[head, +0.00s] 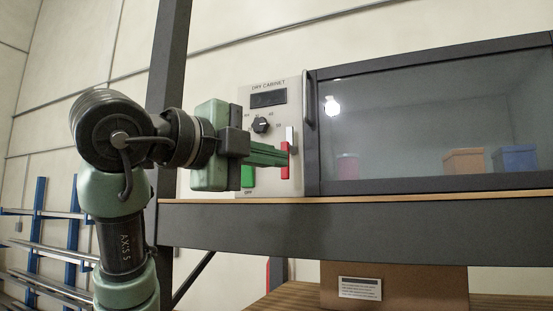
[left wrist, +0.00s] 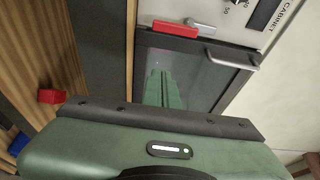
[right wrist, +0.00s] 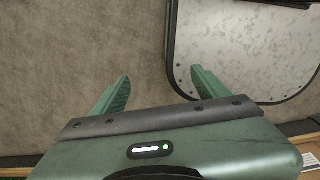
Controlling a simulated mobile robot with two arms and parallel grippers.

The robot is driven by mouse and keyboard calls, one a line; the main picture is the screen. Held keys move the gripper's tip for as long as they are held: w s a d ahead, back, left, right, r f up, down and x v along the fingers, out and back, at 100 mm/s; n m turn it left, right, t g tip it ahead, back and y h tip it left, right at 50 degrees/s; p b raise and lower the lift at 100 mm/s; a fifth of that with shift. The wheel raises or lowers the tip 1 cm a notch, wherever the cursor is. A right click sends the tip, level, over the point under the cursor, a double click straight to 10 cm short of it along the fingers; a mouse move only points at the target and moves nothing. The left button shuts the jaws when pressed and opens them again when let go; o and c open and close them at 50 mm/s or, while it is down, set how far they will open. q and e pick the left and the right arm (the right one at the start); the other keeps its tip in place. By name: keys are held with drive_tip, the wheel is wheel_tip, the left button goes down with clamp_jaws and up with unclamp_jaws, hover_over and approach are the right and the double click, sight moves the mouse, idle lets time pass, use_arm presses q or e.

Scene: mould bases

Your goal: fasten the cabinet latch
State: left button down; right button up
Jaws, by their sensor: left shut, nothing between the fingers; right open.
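The dry cabinet has a dark-framed glass door (head: 420,130) that looks closed. Its latch has a red lever (head: 285,172), which hangs upright beside the door frame's left edge, and a pale grey piece (head: 290,134) above it. Both also show in the left wrist view, the red lever (left wrist: 172,29) and the grey piece (left wrist: 201,25). My left gripper (head: 285,156) is shut and empty. Its tips overlap the lever in the head view; I cannot tell whether they touch. My right gripper (right wrist: 160,85) is open and empty, seen only in the right wrist view.
The control panel (head: 273,113) carries a black dial (head: 261,125) and a green switch (head: 248,177). The door handle (head: 307,97) stands out right of the latch. A dark shelf beam (head: 350,222) runs below. A speckled grey panel (right wrist: 245,45) is near my right gripper.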

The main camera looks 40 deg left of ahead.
use_arm(q)
drive_tip(key=w+a+p, duration=0.1)
drive_tip(key=w, duration=0.1)
drive_tip(key=w+a+p, duration=0.1)
drive_tip(key=w+p, duration=0.1)
drive_tip(key=w, duration=0.1)
drive_tip(key=w+p, duration=0.2)
drive_tip(key=w, duration=0.1)
drive_tip(key=shift+w+a, duration=0.25)
drive_tip(key=shift+a, duration=0.15)
use_arm(e)
wheel_tip(320, 180, up, 6)
drive_tip(key=w, duration=0.2)
drive_tip(key=shift+w+f, duration=0.25)
drive_tip(key=shift+w, duration=0.05)
use_arm(q)
drive_tip(key=shift+s+a, duration=0.15)
drive_tip(key=shift+a, duration=0.1)
